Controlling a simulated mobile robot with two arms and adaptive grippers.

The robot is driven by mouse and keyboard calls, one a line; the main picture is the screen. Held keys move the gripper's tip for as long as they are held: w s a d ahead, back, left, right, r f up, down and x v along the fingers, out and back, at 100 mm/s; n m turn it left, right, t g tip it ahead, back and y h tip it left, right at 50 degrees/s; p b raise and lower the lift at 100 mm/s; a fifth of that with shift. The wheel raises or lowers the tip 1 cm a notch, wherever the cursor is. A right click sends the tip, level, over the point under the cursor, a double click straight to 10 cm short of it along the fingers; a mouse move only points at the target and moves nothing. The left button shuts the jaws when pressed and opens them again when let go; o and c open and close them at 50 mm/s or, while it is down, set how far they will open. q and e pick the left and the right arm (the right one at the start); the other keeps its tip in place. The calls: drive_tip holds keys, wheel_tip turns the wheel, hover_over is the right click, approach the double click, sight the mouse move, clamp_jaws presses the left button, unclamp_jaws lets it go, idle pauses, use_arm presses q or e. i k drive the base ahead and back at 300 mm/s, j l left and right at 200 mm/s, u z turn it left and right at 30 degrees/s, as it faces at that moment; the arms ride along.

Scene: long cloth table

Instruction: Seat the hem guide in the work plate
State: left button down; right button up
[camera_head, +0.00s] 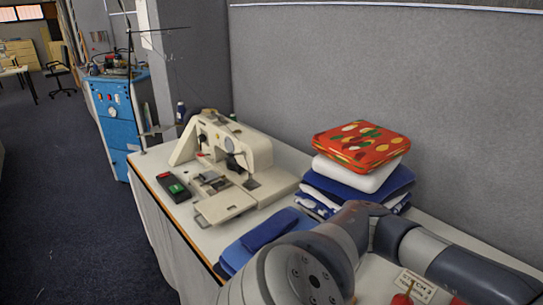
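A cream sewing machine (240,148) stands on the long table (160,160). A pale flat plate (225,205) sticks out at its front left and may be the work plate. Small grey metal parts (210,180) lie just behind that plate. I cannot tell whether one of them is the hem guide. One of my arms crosses the lower right of the view and hides part of the table. Neither gripper shows.
A dark box with red and green parts (174,187) sits left of the machine. Blue folded cloth (262,232) lies in front. Folded fabrics (360,147) are stacked at right. A label card (416,286) and a red item (402,299) show at lower right. A grey partition (400,75) stands behind.

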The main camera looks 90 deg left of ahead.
sight(232, 210)
drive_tip(key=k+j+u, duration=0.3)
drive_tip(key=j, duration=0.25)
drive_tip(key=j+u, duration=0.25)
drive_tip(key=j, duration=0.25)
drive_tip(key=k+j+u, duration=0.15)
drive_tip(key=j+u, duration=0.15)
drive_tip(key=j, duration=0.3)
drive_tip(key=j+u, duration=0.3)
drive_tip(key=j, duration=0.3)
